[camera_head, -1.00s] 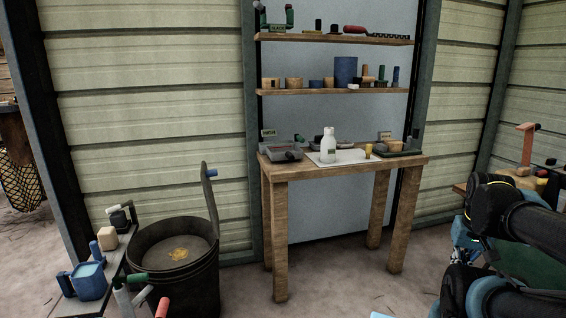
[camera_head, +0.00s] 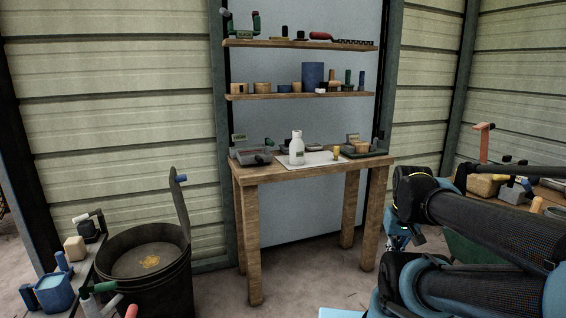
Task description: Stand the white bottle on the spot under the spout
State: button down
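A spout is not clearly distinguishable at this size, and neither is a spot under one. My arm reaches in from the right side of the picture, in front of and to the right of the table. My gripper cannot be made out, and nothing touches the bottle.
Grey and dark trays flank the mat, with a small yellowish item (camera_head: 336,153) beside it. Shelves (camera_head: 300,94) hang behind. A black bucket (camera_head: 150,262) stands left on the floor, near a bench with a blue mug (camera_head: 54,291). Another loaded table (camera_head: 535,194) stands right.

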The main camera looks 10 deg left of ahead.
aim_at(296, 146)
jog(key=i, duration=0.95)
jog(key=z, duration=0.05)
